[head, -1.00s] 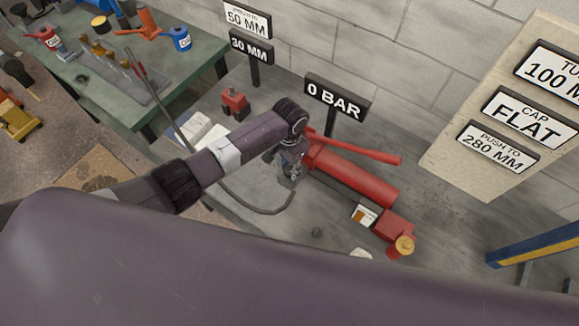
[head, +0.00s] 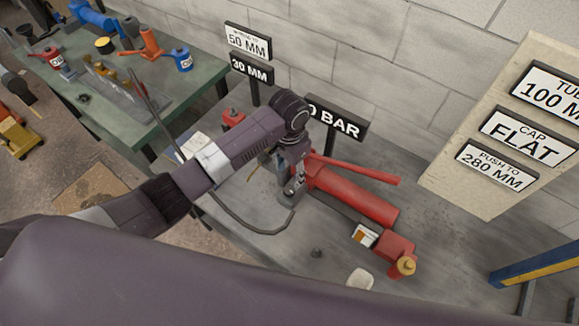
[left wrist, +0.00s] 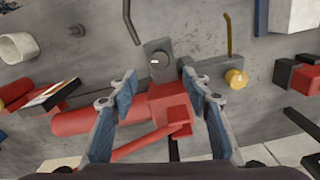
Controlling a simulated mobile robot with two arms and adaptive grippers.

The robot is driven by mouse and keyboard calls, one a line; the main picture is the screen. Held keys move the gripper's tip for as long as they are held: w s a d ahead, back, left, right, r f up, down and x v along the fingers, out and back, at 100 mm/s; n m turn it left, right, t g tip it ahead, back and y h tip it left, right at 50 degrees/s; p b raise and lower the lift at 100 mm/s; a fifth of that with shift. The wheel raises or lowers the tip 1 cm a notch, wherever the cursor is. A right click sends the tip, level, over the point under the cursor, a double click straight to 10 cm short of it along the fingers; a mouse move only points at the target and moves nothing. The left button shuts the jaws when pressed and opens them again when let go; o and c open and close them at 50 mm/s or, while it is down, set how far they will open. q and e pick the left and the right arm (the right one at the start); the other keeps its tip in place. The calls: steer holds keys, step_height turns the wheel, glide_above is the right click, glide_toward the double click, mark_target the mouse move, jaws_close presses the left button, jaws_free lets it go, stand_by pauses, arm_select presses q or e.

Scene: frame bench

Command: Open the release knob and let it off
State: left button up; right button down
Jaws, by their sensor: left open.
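The red hand pump (head: 355,196) lies on the grey bench, with its long red handle (head: 360,170) above it. In the left wrist view its red end block (left wrist: 170,103) shows between my fingers. A dark round knob with a small white mark (left wrist: 155,60), likely the release knob, sits just beyond the fingertips. My left gripper (left wrist: 160,92) is open and empty, its blue-padded fingers apart around the block's sides. In the head view the left gripper (head: 291,188) points down at the pump's near-left end, and the knob cannot be made out there. My right gripper is not in view.
A "0 BAR" sign (head: 340,122) stands behind the pump, partly covered by my wrist. A brass knob (left wrist: 236,78) sits right of the fingers. A black hose (head: 250,226) curves over the bench. A white cup (head: 360,279) stands in front of the pump.

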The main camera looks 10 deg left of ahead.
arm_select(q)
steer(key=shift+r, duration=1.45)
steer(key=s+d+f+n+t+h, duration=0.1)
steer(key=s+d+f+t+h, duration=0.1)
steer(key=s, duration=0.9)
steer(key=s+a+r+n+t+y, duration=0.2)
steer(key=s+a+r+n, duration=0.2)
steer(key=s+a, duration=0.8)
step_height(320, 180, down, 34)
steer(key=s+g+b, duration=0.2)
steer(key=s+b, duration=0.1)
steer(key=b, duration=0.3)
steer(key=s+a+f+b, duration=0.1)
steer(key=s+f+b, duration=0.1)
steer(key=s+f, duration=0.6)
steer(key=s+a+f+g+b, duration=0.1)
steer(key=s+a+f+b, duration=0.1)
steer(key=s+f, duration=0.6)
step_height(320, 180, down, 3)
steer(key=shift+s+a+f+m+b, duration=0.15)
steer(key=shift+m+b, duration=0.15)
steer(key=shift+b, duration=0.1)
